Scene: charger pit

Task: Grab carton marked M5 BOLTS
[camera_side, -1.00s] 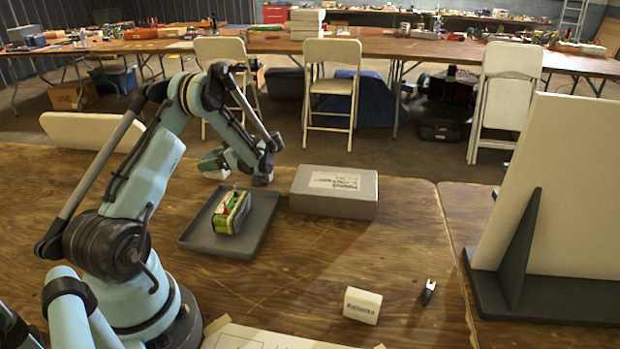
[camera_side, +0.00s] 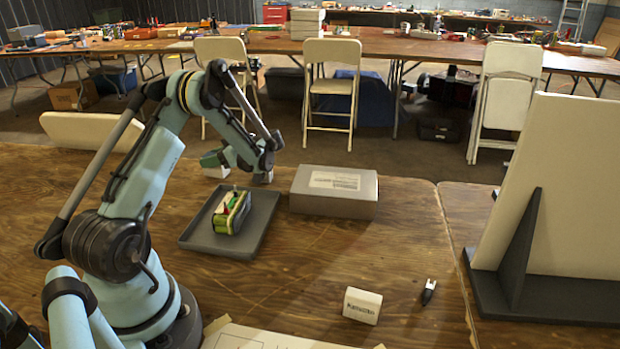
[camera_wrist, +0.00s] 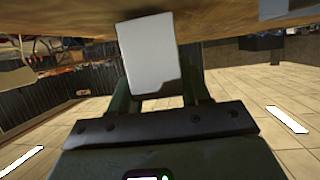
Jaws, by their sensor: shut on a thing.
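My gripper (camera_side: 212,163) is behind the grey tray, near the far edge of the wooden table. In the wrist view my gripper (camera_wrist: 160,88) is shut on a white carton (camera_wrist: 151,50), with one finger on each side of it. The carton's face in that view is plain, with no readable mark. In the side view only a little of the carton (camera_side: 215,173) shows below my gripper, close to the table top. I cannot tell whether it touches the table. Another small white carton (camera_side: 362,305) with dark lettering, too blurred to read, stands at the front right.
A grey tray (camera_side: 262,228) holds a green and yellow packet (camera_side: 231,212). A grey box (camera_side: 334,193) with a pale label stands to the right.

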